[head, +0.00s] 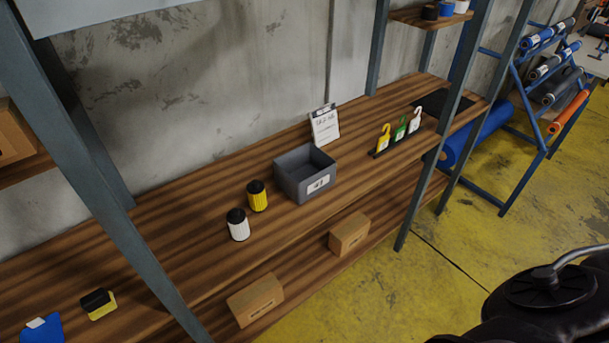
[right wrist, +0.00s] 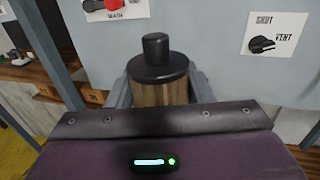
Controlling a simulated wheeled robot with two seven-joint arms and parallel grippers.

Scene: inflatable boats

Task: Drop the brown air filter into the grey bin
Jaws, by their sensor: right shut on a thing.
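The brown air filter (right wrist: 160,94), with a black cap and knob on top, is upright in the right wrist view. My right gripper (right wrist: 158,84) is shut on it, with a grey finger on each side. The grey bin (head: 291,178) stands on the wooden shelf in the head view. It is open at the top, has a white label on its front, and its visible inside looks empty. Neither gripper shows in the head view, and my left gripper is in no view.
A yellow filter (head: 258,197) and a white filter (head: 238,227) stand left of the bin on the shelf (head: 190,235). A grey panel (right wrist: 205,40) is behind the held filter. Rack posts (head: 428,190) flank the shelf.

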